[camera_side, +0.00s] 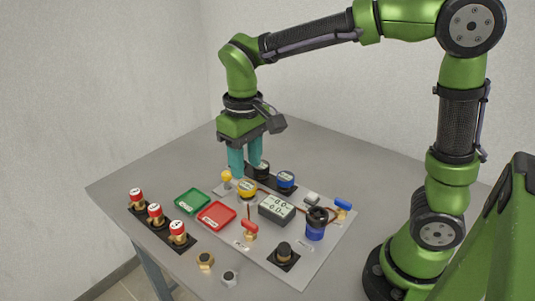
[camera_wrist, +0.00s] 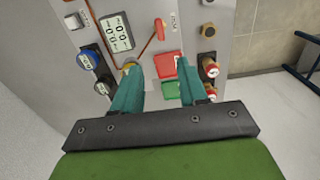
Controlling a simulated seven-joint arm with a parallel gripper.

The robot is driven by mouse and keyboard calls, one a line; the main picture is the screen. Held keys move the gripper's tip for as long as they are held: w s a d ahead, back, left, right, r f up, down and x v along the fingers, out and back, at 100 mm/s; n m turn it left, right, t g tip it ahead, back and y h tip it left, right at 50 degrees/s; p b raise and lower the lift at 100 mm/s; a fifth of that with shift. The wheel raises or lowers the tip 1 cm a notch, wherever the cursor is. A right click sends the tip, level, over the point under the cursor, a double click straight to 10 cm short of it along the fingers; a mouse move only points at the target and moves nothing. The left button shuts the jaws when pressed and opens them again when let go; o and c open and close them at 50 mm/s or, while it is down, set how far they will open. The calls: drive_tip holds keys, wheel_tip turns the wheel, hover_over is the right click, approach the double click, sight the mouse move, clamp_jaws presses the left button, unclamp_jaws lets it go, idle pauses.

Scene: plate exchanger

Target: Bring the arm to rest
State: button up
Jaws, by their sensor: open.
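My gripper (camera_side: 246,162) has two teal fingers pointing down over the back part of the grey panel (camera_side: 325,237). In the wrist view the fingers of my gripper (camera_wrist: 155,75) stand apart with nothing seen between them. In the side view the fingers are just behind the yellow-topped gauge (camera_side: 246,188) and a yellow knob (camera_side: 226,176). A black round gauge (camera_side: 261,169) is partly hidden by the fingers. Whether the fingertips touch anything cannot be told.
A display box (camera_side: 277,208), a blue gauge (camera_side: 286,179) and a blue cylinder (camera_side: 316,225) stand on the panel. Green (camera_side: 192,202) and red (camera_side: 216,215) trays lie left of centre. Several red-capped pieces (camera_side: 155,212) stand on a black strip. The table's back left (camera_side: 150,170) is clear.

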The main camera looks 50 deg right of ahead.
drive_tip(key=shift+w, duration=0.1)
drive_tip(key=s+d+r+m+t+y, duration=0.1)
drive_tip(key=s+d+m+t, duration=0.1)
drive_tip(key=s, duration=0.3)
drive_tip(key=s+d+r+m+t+y, duration=0.1)
drive_tip(key=s+d+r+t, duration=0.1)
drive_tip(key=s+d+t, duration=0.2)
drive_tip(key=shift+s+d+r+m+t, duration=0.2)
drive_tip(key=shift+s+m+t, duration=0.3)
drive_tip(key=shift+s, duration=0.55)
drive_tip(key=shift+a, duration=0.1)
